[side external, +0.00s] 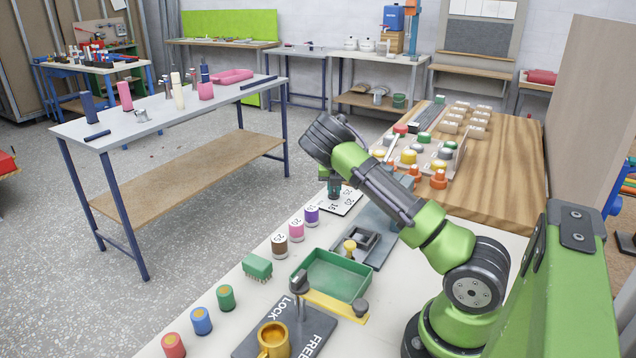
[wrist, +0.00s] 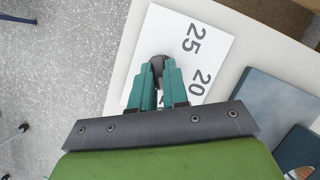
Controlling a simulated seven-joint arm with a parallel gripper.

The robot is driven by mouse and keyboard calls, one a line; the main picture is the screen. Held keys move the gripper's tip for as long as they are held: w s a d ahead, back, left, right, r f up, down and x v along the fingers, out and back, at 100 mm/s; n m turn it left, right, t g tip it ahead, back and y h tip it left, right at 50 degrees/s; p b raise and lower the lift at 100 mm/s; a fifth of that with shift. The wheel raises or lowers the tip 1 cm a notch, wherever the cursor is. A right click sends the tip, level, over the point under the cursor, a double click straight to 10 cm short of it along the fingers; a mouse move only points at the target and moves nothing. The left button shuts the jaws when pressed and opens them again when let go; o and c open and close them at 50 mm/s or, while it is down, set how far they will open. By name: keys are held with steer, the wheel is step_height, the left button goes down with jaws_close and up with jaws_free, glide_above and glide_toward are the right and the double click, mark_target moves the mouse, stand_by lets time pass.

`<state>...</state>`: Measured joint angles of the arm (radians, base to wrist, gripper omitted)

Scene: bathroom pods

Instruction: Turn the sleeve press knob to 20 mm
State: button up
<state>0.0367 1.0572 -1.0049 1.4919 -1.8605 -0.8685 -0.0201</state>
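The sleeve press dial is a white plate (side external: 350,207) at the left edge of the pale bench, marked 16, 20 and 25. In the wrist view the plate (wrist: 215,52) shows 25 and 20 clearly; a third mark is partly covered by my gripper. The knob (wrist: 157,62) is small and dark, and it sits between my teal fingertips. My gripper (wrist: 158,74) points down over the plate, with both fingers close against the knob. In the side view my gripper (side external: 333,186) hides the knob. Which mark the knob points at is hidden.
Numbered sleeves (side external: 296,230) stand in a row near the plate. A green tray (side external: 333,274), a grey fixture (side external: 385,232) and a LOCK/FREE plate (side external: 320,335) with a gold mug (side external: 273,341) are nearby. A wooden board (side external: 508,165) with coloured knobs lies behind my arm.

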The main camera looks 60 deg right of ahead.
jaws_close()
steer(key=shift+n, duration=0.4)
steer(key=n, duration=0.1)
steer(key=n+t+y, duration=0.1)
steer(key=n, duration=0.3)
steer(key=shift+s+d+t+y, duration=0.15)
steer(key=shift+d+t+y, duration=0.15)
steer(key=shift+y, duration=0.1)
steer(key=n+y, duration=0.1)
steer(key=n, duration=0.2)
steer(key=n+y, duration=0.1)
steer(key=n, duration=0.2)
steer(key=shift+t, duration=0.3)
steer(key=o, duration=0.7)
jaws_free()
steer(key=shift+c, duration=0.2)
